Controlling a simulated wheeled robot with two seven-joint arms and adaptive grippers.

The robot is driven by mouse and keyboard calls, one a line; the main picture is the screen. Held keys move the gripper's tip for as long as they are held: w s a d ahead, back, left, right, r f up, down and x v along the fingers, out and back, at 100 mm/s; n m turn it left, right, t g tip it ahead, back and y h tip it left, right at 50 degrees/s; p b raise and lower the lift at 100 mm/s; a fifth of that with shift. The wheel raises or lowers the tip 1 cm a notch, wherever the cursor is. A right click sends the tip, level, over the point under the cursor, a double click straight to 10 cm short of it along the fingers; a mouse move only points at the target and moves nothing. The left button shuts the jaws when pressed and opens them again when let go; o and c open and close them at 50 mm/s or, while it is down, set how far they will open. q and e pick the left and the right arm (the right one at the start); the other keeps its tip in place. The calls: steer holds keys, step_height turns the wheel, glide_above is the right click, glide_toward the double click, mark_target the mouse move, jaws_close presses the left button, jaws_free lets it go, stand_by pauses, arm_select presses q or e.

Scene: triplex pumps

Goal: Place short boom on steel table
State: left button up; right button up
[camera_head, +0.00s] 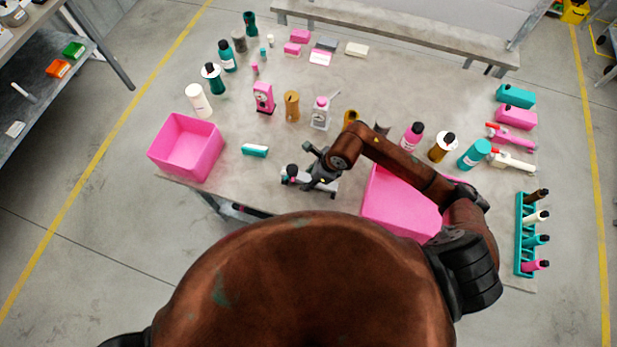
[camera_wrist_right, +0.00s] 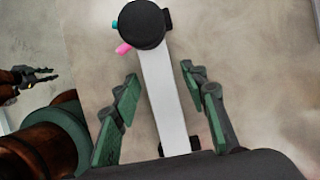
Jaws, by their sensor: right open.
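A pale grey bar-shaped piece, apparently the short boom (camera_wrist_right: 163,95), lies on the grey steel table (camera_head: 345,85). It has a round black cap at its far end and pink and teal tips beside the cap. In the head view part of the boom (camera_head: 327,191) shows under my right gripper (camera_head: 311,175), which hides its middle. In the right wrist view my right gripper (camera_wrist_right: 159,76) is open, with one green-padded finger on each side of the bar. A small dark gripper, apparently my left one (camera_wrist_right: 36,77), shows at the left edge, off the table.
A pink bin (camera_head: 390,203) stands just right of the gripper under my right arm. Another pink bin (camera_head: 186,146) stands at the left table corner. A teal block (camera_head: 255,150) lies between. Several bottles and pump parts stand behind. A teal rack (camera_head: 525,235) is at the right edge.

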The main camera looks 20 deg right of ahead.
steer(key=v, duration=1.2)
